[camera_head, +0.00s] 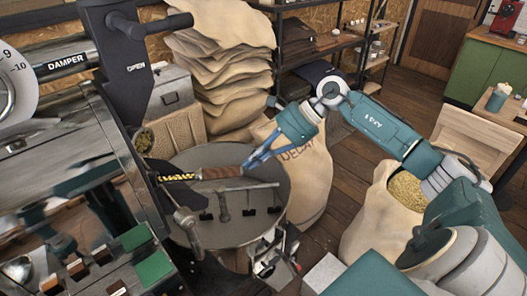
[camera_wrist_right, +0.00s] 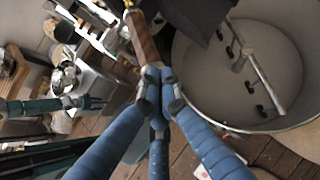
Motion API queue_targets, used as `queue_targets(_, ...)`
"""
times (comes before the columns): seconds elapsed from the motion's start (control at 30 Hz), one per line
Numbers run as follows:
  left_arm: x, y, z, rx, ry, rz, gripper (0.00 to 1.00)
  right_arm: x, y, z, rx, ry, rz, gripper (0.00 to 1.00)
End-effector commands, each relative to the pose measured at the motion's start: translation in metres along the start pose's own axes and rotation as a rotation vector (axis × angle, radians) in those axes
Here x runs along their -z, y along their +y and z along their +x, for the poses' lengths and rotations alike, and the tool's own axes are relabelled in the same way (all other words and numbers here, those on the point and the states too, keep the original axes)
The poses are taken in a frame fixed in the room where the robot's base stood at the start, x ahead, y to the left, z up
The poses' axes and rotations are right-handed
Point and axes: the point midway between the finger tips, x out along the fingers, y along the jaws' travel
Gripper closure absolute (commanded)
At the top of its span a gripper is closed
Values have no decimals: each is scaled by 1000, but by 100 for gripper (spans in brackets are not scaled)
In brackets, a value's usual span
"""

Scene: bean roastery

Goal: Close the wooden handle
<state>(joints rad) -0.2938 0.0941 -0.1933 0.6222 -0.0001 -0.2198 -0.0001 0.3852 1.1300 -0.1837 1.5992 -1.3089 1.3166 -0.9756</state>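The wooden handle (camera_head: 220,172) is a brown bar on a yellow-and-black striped stem (camera_head: 178,177), reaching out from the roaster's front over the round cooling tray (camera_head: 225,232). In the wrist view, the handle (camera_wrist_right: 143,40) runs down to the fingertips. My right gripper (camera_head: 250,163) has blue fingers drawn together at the handle's outer end; in the wrist view its fingertips (camera_wrist_right: 158,80) close around that end and hide it. A teal arm with small dark fingers (camera_wrist_right: 90,102), seemingly my left, shows at the left of the wrist view. Its finger opening is too small to judge.
The tray holds a stirring arm with several dark paddles (camera_head: 249,211). Burlap sacks (camera_head: 300,165) stand behind it, and an open sack of beans (camera_head: 375,222) is at right.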

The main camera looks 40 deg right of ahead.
Motion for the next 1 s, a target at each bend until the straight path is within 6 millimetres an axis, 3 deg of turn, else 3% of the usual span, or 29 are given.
queue_targets(0.2, 2, 19, 0, -21, 2, -3, 47, 0, 0, 2, 0, 1, 0, 100)
queue_targets(0.43, -2, 23, 2, -26, -3, 1, 47, -5, 0, 7, -1, -2, -1, 100)
queue_targets(0.8, -6, 16, 16, -18, -7, 2, 47, -64, 0, 71, -2, -5, -4, 100)
queue_targets(1.0, -7, 12, 18, -13, -7, 0, 47, -79, 0, 86, -1, -2, -1, 100)
